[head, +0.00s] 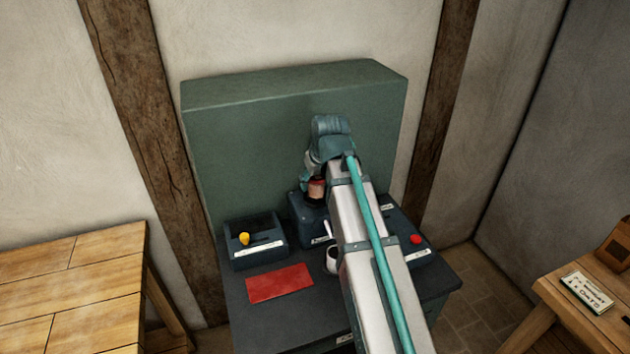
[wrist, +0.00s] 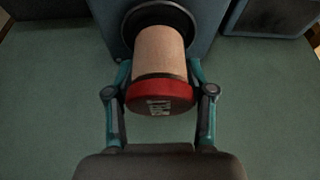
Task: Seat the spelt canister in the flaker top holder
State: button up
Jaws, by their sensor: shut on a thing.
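The canister (wrist: 160,55) has a pale tan body, a dark band and a red end with a small white label too small to read. My gripper (wrist: 160,76) is shut on it, one teal finger on each side. Its far end overlaps the dark round opening (wrist: 187,17) of a blue-grey holder (wrist: 112,22) in the wrist view. I cannot tell how deep it sits. My arm hides part of this.
A blue-grey box with a yellow knob (head: 244,239) stands left, behind a red mat (head: 279,283). A white cup (head: 331,261) stands close to my arm. A red button (head: 416,239) is at right. A tall green panel (head: 250,150) rises behind the bench.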

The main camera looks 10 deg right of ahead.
jog(key=shift+f, duration=0.65)
jog(key=o, duration=1.2)
jog(key=shift+c, duration=0.2)
jog(key=shift+r, duration=0.15)
jog(key=p+v, duration=0.7)
jog(key=v, duration=0.3)
jog(key=shift+s+r+p, duration=0.25)
jog(key=shift+r+p, duration=0.05)
jog(key=shift+r, duration=0.1)
jog(key=shift+f, duration=0.1)
jog(key=b+x, duration=0.6)
jog(key=x, duration=0.2)
jog(key=shift+w+f, duration=0.15)
jog(key=shift+f, duration=0.05)
